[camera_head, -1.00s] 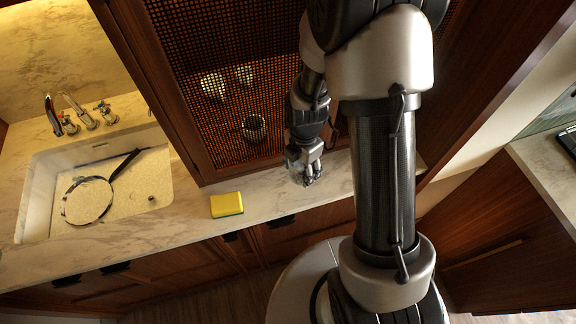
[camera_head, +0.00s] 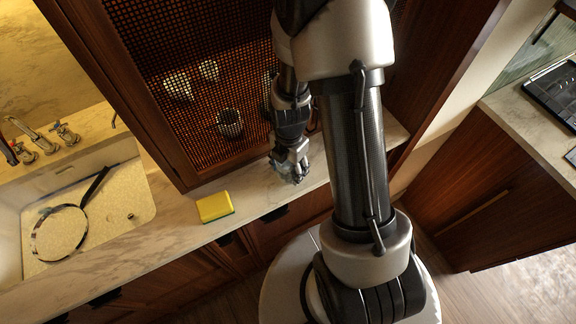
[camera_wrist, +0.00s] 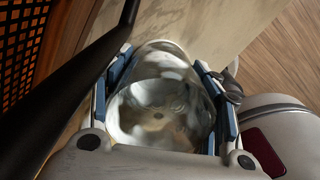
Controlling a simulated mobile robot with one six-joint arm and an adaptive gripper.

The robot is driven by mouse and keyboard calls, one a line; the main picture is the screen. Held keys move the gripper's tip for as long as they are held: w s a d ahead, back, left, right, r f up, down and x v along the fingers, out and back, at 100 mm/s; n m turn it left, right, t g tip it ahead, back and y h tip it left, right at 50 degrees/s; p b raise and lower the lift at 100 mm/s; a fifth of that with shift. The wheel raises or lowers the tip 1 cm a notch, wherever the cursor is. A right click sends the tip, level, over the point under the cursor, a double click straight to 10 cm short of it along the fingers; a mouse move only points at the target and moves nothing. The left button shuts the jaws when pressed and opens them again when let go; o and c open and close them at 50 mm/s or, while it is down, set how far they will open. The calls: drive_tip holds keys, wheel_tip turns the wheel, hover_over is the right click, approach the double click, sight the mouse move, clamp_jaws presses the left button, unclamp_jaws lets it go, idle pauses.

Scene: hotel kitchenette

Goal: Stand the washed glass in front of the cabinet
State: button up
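The clear glass (camera_wrist: 160,100) fills the middle of the wrist view, between the blue-padded fingers of my gripper (camera_wrist: 165,90). The pads lie against both its sides. In the head view my gripper (camera_head: 290,172) is low over the marble counter (camera_head: 245,193), in front of the mesh-door cabinet (camera_head: 163,160). The glass (camera_head: 287,168) shows there only as a small pale patch among the fingers. Whether its base touches the counter cannot be told.
A yellow sponge (camera_head: 214,206) lies on the counter left of my gripper. Further left, a sink (camera_head: 132,190) holds a round pan (camera_head: 60,232) with a dark handle. Cups stand behind the cabinet mesh. Counter between sponge and gripper is clear; its front edge is close.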

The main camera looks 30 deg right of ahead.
drive_tip(key=o, duration=0.5)
drive_tip(key=shift+r, duration=0.1)
drive_tip(key=s+a+r+m+t+p, duration=0.15)
drive_tip(key=r+m, duration=0.35)
drive_tip(key=r, duration=0.7)
drive_tip(key=s+a+r+m+t+p, duration=0.15)
drive_tip(key=r+m, duration=0.25)
drive_tip(key=r, duration=0.8)
drive_tip(key=s+a+r+m, duration=0.1)
drive_tip(key=s+r+m, duration=0.2)
drive_tip(key=m, duration=0.1)
drive_tip(key=s+a+r+m+t, duration=0.1)
drive_tip(key=s+r+m, duration=0.2)
drive_tip(key=s+m, duration=0.1)
drive_tip(key=s+a+r+m, duration=0.1)
drive_tip(key=s+r+m, duration=0.2)
drive_tip(key=m, duration=0.3)
drive_tip(key=shift+s+r+t, duration=0.1)
drive_tip(key=shift+s+t, duration=0.1)
drive_tip(key=shift+t, duration=0.1)
